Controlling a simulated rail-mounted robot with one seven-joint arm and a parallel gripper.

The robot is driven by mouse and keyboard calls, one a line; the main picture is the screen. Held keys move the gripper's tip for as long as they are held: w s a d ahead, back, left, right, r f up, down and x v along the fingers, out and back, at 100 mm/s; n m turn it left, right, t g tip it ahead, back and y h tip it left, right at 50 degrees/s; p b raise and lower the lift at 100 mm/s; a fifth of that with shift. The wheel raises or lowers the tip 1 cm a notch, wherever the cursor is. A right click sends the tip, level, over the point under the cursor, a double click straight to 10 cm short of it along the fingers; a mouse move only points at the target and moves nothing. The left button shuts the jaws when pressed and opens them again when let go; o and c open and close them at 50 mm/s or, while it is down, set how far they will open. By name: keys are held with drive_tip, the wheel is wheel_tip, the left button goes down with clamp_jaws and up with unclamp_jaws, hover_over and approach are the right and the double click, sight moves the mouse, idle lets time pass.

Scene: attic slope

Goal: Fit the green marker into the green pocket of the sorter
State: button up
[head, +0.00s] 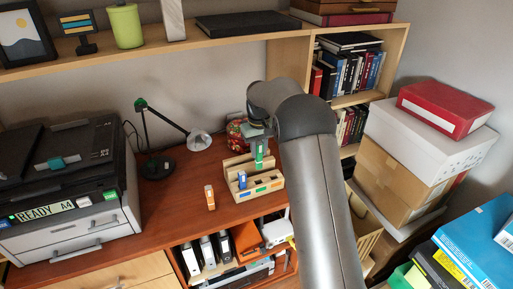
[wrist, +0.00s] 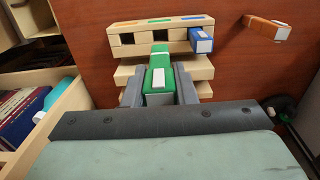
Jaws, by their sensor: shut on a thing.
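My gripper (wrist: 160,84) is shut on the green marker (wrist: 159,72), with one grey finger on each side of it. In the head view my gripper (head: 259,140) holds the green marker (head: 259,153) upright over the back part of the wooden sorter (head: 270,184). In the wrist view the sorter (wrist: 124,52) has a row of dark square openings with coloured strips along its edge, one of them green (wrist: 160,20). The marker's far end overlaps the sorter there; I cannot tell whether it is inside a pocket.
A blue marker (wrist: 201,40) stands in the sorter. An orange marker (head: 210,197) stands on the desk (head: 180,220) left of the sorter. A shelf (head: 200,38) runs above, behind the desk.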

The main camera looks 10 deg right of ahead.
sight(259, 143)
drive_tip(key=shift+f, duration=0.1)
drive_tip(key=shift+f+b, duration=1.75)
drive_tip(key=shift+f, duration=1.05)
drive_tip(key=shift+f+b, duration=1.6)
drive_tip(key=shift+f, duration=1.25)
drive_tip(key=o, duration=1)
drive_tip(key=shift+o, duration=0.2)
drive_tip(key=shift+r, duration=0.1)
wheel_tip(259, 143, up, 16)
drive_tip(key=shift+b, duration=0.65)
drive_tip(key=shift+r, duration=0.65)
